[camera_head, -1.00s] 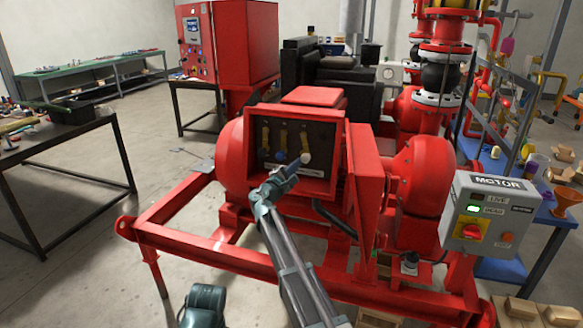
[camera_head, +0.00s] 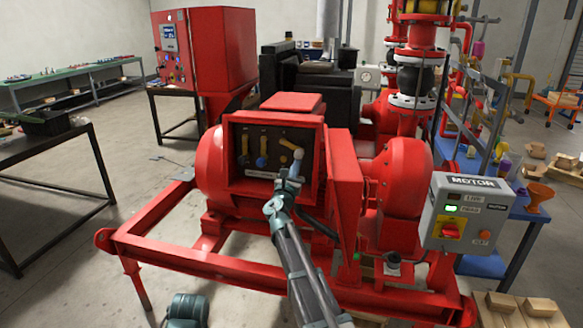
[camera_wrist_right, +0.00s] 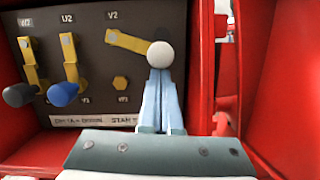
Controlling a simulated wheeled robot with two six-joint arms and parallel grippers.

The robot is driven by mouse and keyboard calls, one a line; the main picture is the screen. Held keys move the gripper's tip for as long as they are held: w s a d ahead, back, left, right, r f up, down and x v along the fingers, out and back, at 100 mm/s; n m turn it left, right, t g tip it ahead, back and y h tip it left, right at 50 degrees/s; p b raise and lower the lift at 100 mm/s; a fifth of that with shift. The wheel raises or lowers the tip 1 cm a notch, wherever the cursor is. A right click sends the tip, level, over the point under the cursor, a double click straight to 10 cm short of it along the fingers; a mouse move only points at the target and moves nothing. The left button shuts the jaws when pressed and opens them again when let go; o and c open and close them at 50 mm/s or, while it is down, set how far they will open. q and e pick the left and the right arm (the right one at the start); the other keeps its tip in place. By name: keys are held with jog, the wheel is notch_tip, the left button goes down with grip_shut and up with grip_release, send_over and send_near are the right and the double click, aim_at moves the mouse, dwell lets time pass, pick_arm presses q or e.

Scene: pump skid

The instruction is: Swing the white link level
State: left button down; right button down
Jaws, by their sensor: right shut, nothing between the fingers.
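The white link is a yellow bar with a white knob (camera_wrist_right: 160,54) at its right end, on the dark panel (camera_wrist_right: 105,85). Its bar slopes slightly down to the right, near level. The knob also shows in the head view (camera_head: 298,154). My right gripper (camera_wrist_right: 160,78) is shut and empty, its fingertips just below the knob, seemingly against it. It also shows in the head view (camera_head: 290,178). Two similar links, with a dark grey knob (camera_wrist_right: 18,95) and a blue knob (camera_wrist_right: 62,93), hang down.
The panel sits inside a red box, with a red side wall (camera_wrist_right: 193,50) close right of my gripper. A red cover (camera_head: 343,185) stands at the box's right. The red skid frame (camera_head: 200,258) runs across in front. A grey motor box (camera_head: 464,213) stands further right.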

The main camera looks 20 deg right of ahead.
pick_arm(q)
notch_tip(320, 180, up, 2)
jog(key=shift+r+p, duration=0.1)
jog(key=shift+p, duration=0.7)
pick_arm(e)
jog(key=n, duration=0.1)
jog(key=r, duration=0.1)
jog(key=d+r+n, duration=0.1)
jog(key=shift+s+n+t+y, duration=0.3)
jog(key=shift+s+y, duration=0.05)
jog(key=shift+y, duration=0.05)
jog(key=shift+r, duration=0.15)
